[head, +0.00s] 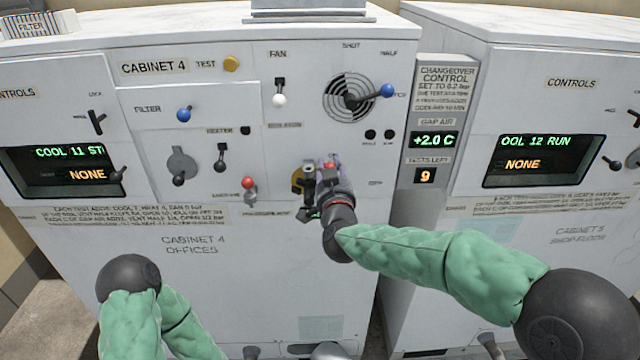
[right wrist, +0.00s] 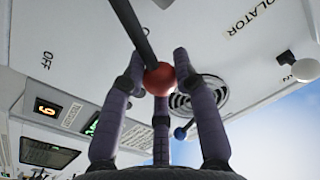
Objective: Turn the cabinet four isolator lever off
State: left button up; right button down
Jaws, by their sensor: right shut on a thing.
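The isolator lever on the cabinet four panel (head: 345,222) is a dark rod (right wrist: 131,28) with a red ball knob (right wrist: 159,79), seen close in the right wrist view. In the head view its yellow base plate (head: 297,180) shows just left of my right gripper (head: 325,178), which hides most of the lever. My right gripper (right wrist: 160,85) is shut on the red knob, with its dark fingers around it. An OFF label (right wrist: 46,60) is left of the knob in the wrist view, apart from it. My left gripper is out of view; only its arm shows at lower left.
Close by are a lever with another red knob (head: 248,183), a white-knobbed fan lever (head: 279,99), and a blue-knobbed lever (head: 386,91) over a round grille. The changeover control panel (head: 445,100) reads +2.0 C and 9. Cabinet five (head: 540,235) stands to the right.

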jog(key=d+f+m+b, duration=0.6)
jog(key=f+m+b, duration=0.3)
jog(key=b, duration=1)
jog(key=shift+f+m+h, duration=0.3)
jog(key=shift+m, duration=1.7)
jog(key=c, duration=0.9)
grip_release()
jog(key=shift+c, duration=0.2)
jog(key=shift+a, duration=0.1)
